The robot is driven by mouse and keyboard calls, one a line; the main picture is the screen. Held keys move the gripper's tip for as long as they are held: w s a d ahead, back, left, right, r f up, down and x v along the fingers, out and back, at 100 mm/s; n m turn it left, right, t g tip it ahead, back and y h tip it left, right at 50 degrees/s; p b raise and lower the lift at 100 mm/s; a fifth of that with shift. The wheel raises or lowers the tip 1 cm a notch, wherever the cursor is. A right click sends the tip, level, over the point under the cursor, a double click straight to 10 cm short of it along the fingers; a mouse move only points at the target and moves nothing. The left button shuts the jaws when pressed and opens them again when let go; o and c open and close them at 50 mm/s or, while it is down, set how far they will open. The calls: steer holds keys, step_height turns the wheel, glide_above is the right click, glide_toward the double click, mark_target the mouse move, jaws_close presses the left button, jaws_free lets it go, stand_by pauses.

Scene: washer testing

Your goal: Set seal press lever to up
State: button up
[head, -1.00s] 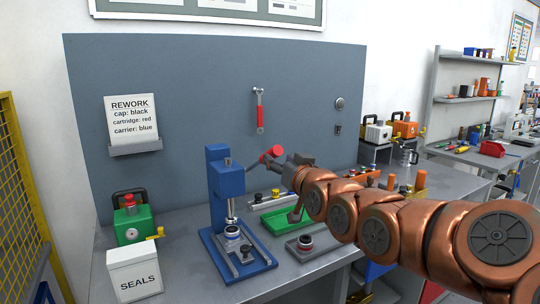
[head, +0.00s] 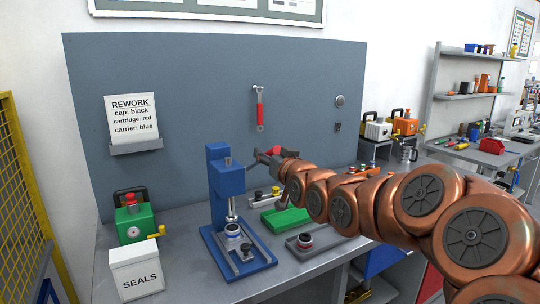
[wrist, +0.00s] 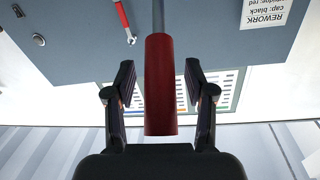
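The blue seal press (head: 218,185) stands on the bench left of my arm. Its grey lever rod (head: 249,164) runs right and slightly upward to a red handle, nearly hidden by my gripper (head: 268,158) in the head view. In the wrist view, the red handle (wrist: 160,112) lies lengthwise between the two black fingers of my gripper (wrist: 160,78). The fingers are open, with a visible gap on each side of the handle. A ringed part (head: 232,231) sits on the press base under the ram.
A green tray (head: 286,220) and a grey fixture (head: 325,241) lie under my forearm. A green pump-like unit (head: 134,222) and a SEALS box (head: 135,273) stand left of the press. The grey back panel (head: 190,95) rises behind, with a red-handled wrench (head: 260,112) on it.

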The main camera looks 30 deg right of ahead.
jaws_close()
steer(key=shift+r, duration=0.15)
stand_by(0.4)
